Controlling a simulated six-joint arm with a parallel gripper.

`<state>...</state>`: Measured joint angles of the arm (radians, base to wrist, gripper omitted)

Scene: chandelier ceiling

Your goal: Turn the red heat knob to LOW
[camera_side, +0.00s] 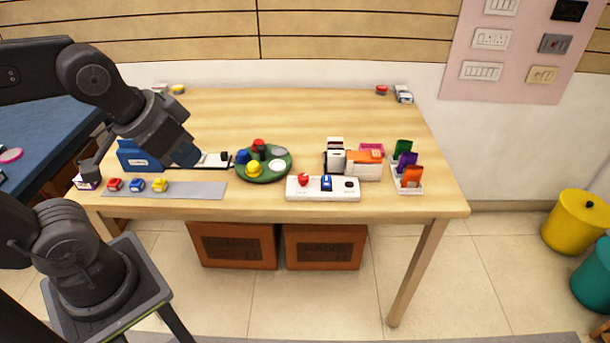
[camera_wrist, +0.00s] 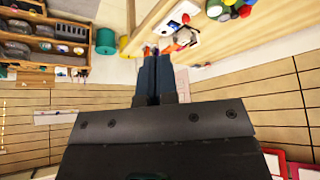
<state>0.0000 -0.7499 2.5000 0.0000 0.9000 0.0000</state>
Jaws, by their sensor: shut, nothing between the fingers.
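A red knob (camera_side: 303,179) sits at the left end of a white control panel (camera_side: 318,194) near the table's front edge. A blue switch-like part (camera_side: 326,182) is beside it, and a dark round part (camera_side: 349,184) is at the panel's right. The labels are too small to read, so the knob's setting cannot be told. My gripper (camera_side: 186,154) is above the left of the table, well left of the panel and apart from it. In the wrist view its fingers (camera_wrist: 154,62) are together, with nothing between them.
A green round tray (camera_side: 271,178) with coloured pieces stands between my gripper and the panel. A blue box (camera_side: 135,156) is under the arm. Toy cars stand by a grey strip (camera_side: 205,190). An orange-and-white item (camera_side: 364,170) is behind the panel. The table's back is mostly clear.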

